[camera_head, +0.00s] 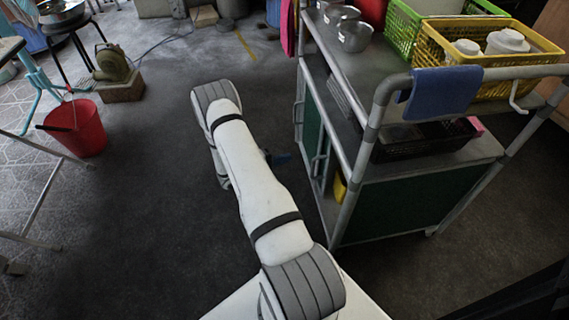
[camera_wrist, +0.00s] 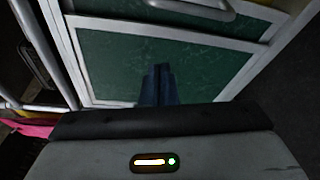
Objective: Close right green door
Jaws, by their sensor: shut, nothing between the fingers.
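The metal cart's left side carries green doors in pale frames. A green door panel (camera_head: 312,122) with upright handles (camera_head: 319,165) shows in the head view, partly hidden by the cart's rails. To its right is a gap with a yellow object (camera_head: 340,186) inside. In the wrist view a green panel (camera_wrist: 110,65) in a white frame fills the middle, with a pale handle (camera_wrist: 192,7) at the top. My gripper (camera_head: 283,158) is beside the cart's door side, and its dark blue fingers (camera_wrist: 158,72) are shut and empty in front of the panel. Contact cannot be told.
The cart's grey upper shelf (camera_head: 375,62) holds metal pots, a yellow basket (camera_head: 480,55) and a green basket (camera_head: 405,28). A blue cloth (camera_head: 441,92) hangs on its rail. A red bucket (camera_head: 76,127) stands far left.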

